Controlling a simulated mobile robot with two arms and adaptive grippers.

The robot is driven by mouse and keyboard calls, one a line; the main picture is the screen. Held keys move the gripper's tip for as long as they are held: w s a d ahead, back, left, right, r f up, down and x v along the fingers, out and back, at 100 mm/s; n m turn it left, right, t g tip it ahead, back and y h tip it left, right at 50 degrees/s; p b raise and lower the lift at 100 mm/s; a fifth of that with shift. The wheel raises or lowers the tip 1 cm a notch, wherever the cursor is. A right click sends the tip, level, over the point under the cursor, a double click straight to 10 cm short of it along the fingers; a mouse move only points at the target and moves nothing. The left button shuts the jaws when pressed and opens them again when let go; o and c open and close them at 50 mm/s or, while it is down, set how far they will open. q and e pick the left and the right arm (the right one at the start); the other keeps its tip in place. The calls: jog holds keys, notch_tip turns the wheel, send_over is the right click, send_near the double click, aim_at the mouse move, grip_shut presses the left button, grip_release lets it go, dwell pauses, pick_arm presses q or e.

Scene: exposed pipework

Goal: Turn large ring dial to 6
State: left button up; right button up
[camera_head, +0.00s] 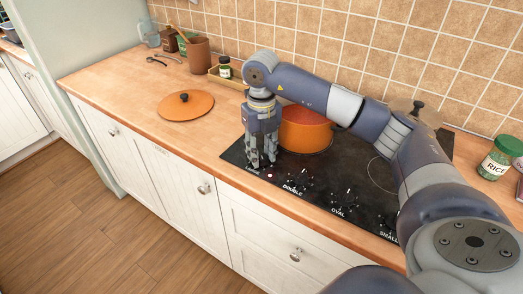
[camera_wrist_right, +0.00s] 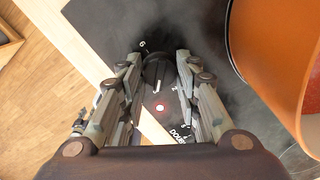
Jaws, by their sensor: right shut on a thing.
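The large ring dial (camera_wrist_right: 157,73) is a dark round knob on the black hob, seen in the right wrist view between my fingers. A short white mark shows on its lower part. A white 6 (camera_wrist_right: 142,44) is printed at its upper left, and a red light (camera_wrist_right: 159,107) glows just below it. My right gripper (camera_head: 262,161) points down at the hob's left front corner, with its fingers (camera_wrist_right: 158,66) closed around the dial. In the head view the fingers hide the dial. My left gripper is in neither view.
An orange pot (camera_head: 305,134) stands on the hob (camera_head: 350,182), close beside my right gripper. An orange lid (camera_head: 186,106) lies on the wooden counter to the left. A RICE jar (camera_head: 498,158) stands at the right. The counter's front left is clear.

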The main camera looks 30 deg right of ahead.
jog(key=m, duration=0.4)
jog(key=shift+m, duration=0.3)
jog(key=m+p, duration=0.1)
jog(key=m, duration=0.2)
jog(key=shift+m, duration=0.4)
jog(key=m, duration=0.4)
jog(key=shift+p, duration=0.4)
jog(key=m+p, duration=0.1)
jog(key=m, duration=0.3)
jog(key=shift+a, duration=0.1)
jog(key=m+p, duration=0.1)
jog(key=m, duration=0.3)
jog(key=shift+m, duration=0.3)
jog(key=m+p, duration=0.1)
jog(key=m, duration=0.1)
jog(key=shift+m, duration=0.3)
jog(key=m+p, duration=0.2)
jog(key=p, duration=0.1)
jog(key=shift+r+m, duration=0.1)
jog(key=shift+m, duration=0.3)
jog(key=shift+m+p, duration=0.6)
jog(key=shift+p, duration=0.15)
jog(key=shift+f, duration=0.2)
